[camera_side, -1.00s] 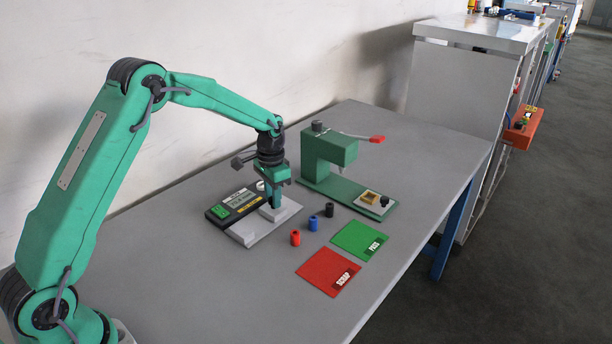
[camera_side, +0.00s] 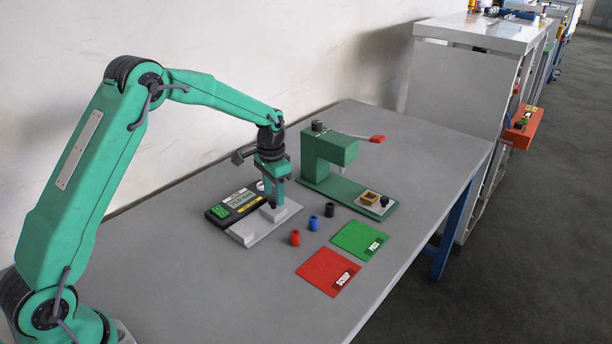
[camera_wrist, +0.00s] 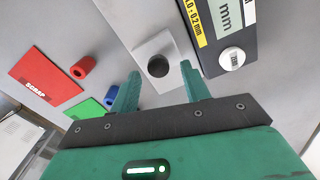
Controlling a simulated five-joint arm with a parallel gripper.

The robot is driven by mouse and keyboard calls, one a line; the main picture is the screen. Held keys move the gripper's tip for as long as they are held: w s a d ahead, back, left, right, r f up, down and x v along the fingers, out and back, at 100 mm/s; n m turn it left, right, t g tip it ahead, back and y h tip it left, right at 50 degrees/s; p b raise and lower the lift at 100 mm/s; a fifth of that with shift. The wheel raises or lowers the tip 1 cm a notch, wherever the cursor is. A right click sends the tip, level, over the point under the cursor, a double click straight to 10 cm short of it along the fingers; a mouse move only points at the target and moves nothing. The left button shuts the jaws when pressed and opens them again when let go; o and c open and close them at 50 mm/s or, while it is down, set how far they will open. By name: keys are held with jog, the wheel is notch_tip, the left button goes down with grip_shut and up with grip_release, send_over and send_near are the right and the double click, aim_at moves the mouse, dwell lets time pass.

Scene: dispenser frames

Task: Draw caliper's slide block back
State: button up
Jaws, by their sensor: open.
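The caliper has a dark body with a display (camera_side: 236,205) and a pale grey base (camera_side: 262,227) with two light blocks. The slide block (camera_side: 287,211) is the one at the right end, apart from the fixed block (camera_side: 243,235) at the left end. A dark knob (camera_wrist: 158,66) stands on top of the slide block (camera_wrist: 174,88). My gripper (camera_side: 272,201) is just above the slide block. In the wrist view my gripper (camera_wrist: 160,70) is open, with the knob between its fingertips in the picture; I cannot tell whether they touch it.
Red, blue and black bushings (camera_side: 295,238) (camera_side: 313,222) (camera_side: 329,210) stand in front of the caliper. A red scrap mat (camera_side: 325,272) and a green mat (camera_side: 358,240) lie nearer the table edge. A green press (camera_side: 335,165) stands behind to the right. The table's front left is clear.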

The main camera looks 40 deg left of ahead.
aim_at(274, 199)
notch_tip(274, 199, up, 6)
jog(key=shift+r, duration=0.3)
dwell(0.4)
jog(key=s+d+r+n+t, duration=0.1)
jog(key=s+d+r+t, duration=0.25)
jog(key=s+r, duration=1.05)
jog(key=s+d+f+n+t, duration=0.1)
jog(key=s+d+n+t, duration=0.1)
jog(key=s, duration=1.5)
jog(key=shift+s+d, duration=0.15)
jog(key=shift+d, duration=0.1)
